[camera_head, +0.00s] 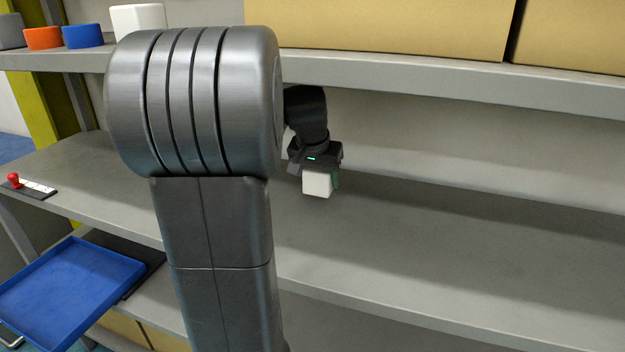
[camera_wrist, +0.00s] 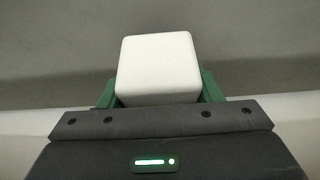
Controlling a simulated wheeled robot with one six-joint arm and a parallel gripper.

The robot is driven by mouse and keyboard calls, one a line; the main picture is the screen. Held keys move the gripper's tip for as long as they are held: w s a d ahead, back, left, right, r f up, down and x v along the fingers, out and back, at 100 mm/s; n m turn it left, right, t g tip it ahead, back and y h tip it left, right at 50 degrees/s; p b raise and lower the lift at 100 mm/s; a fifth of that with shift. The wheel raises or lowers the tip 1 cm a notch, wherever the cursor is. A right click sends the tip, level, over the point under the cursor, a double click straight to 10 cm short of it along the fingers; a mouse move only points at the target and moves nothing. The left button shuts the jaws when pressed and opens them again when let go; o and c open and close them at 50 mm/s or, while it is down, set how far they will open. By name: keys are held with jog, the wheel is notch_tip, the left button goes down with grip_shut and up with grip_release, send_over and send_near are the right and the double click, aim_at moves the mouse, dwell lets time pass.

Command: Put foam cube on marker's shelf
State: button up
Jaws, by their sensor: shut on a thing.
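My gripper (camera_head: 320,178) is shut on a white foam cube (camera_head: 316,184), which shows below the fingers in the head view. The cube is over the middle shelf (camera_head: 440,235); I cannot tell whether it touches the surface. In the wrist view, the cube (camera_wrist: 157,68) sits between green fingers, with grey surface beyond it. No object is clearly recognizable as the marker. A red-knobbed item on a dark plate with a white strip (camera_head: 35,187) lies at the left end of the middle shelf.
The upper shelf (camera_head: 420,75) holds cardboard boxes (camera_head: 380,25), a white block (camera_head: 138,18), and blue (camera_head: 83,36), orange (camera_head: 43,38) and grey round pieces. A blue tray (camera_head: 70,285) is low at left. The middle shelf right of my gripper is clear. My arm hides part of it.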

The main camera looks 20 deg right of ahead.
aim_at(322, 185)
jog(key=shift+w+d, duration=0.6)
jog(key=shift+w, duration=0.1)
jog(key=shift+w+d+f, duration=0.15)
jog(key=shift+w, duration=0.1)
jog(key=shift+f, duration=1.6)
jog(key=shift+f, duration=0.2)
jog(key=o, duration=0.9)
jog(key=shift+o, duration=0.2)
jog(key=shift+r, duration=0.1)
